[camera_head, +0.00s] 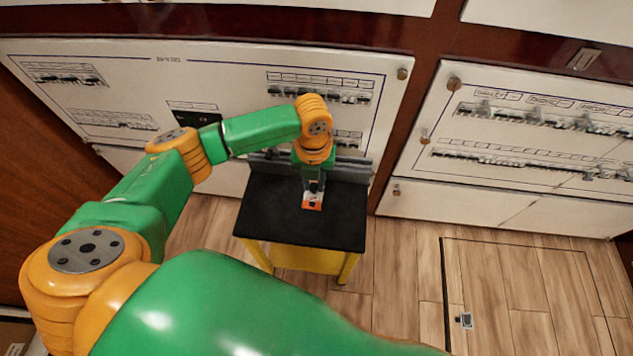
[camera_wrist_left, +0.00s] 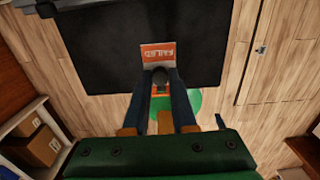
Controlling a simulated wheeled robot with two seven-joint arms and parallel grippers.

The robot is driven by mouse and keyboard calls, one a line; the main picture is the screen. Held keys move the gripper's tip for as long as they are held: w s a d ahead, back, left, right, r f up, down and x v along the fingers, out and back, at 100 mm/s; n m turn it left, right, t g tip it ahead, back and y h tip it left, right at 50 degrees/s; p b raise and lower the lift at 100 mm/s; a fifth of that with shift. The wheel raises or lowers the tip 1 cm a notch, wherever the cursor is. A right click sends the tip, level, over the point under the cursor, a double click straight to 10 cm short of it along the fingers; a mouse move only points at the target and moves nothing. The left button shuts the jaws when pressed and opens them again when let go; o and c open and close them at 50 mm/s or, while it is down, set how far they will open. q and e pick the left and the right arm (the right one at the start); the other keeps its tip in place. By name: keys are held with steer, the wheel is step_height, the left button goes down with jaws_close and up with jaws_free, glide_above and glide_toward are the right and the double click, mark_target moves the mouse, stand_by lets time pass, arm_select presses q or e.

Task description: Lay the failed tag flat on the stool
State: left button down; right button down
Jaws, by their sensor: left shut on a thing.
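The failed tag (camera_head: 312,202) is a small orange and white card. In the left wrist view the tag (camera_wrist_left: 158,55) shows its orange face with the word FAILED. My left gripper (camera_head: 314,187) points down over the stool and is shut on the tag's near end, as the left wrist view shows between the fingertips (camera_wrist_left: 166,74). The stool (camera_head: 268,215) has a black top and yellow legs; its top (camera_wrist_left: 100,50) lies behind the tag in the wrist view. I cannot tell whether the tag touches it.
White breaker panels (camera_head: 225,75) stand behind the stool, with another panel (camera_head: 540,135) to the right. A grey rail (camera_head: 348,170) runs along the stool's back edge. The stool top around the tag is clear. A shelf with cardboard boxes (camera_wrist_left: 38,148) shows at lower left in the wrist view.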

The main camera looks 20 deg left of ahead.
arm_select(q)
steer(key=shift+r+p, duration=0.4)
steer(key=shift+p, duration=0.2)
step_height(320, 180, down, 9)
steer(key=b, duration=0.6)
steer(key=shift+f, duration=0.1)
steer(key=shift+f+b, duration=0.5)
steer(key=shift+f, duration=0.1)
steer(key=c, duration=0.6)
jaws_free()
steer(key=shift+c, duration=0.2)
steer(key=shift+r, duration=0.1)
step_height(320, 180, up, 7)
steer(key=shift+r+p, duration=0.1)
steer(key=shift+p, duration=0.95)
steer(key=shift+s, duration=0.1)
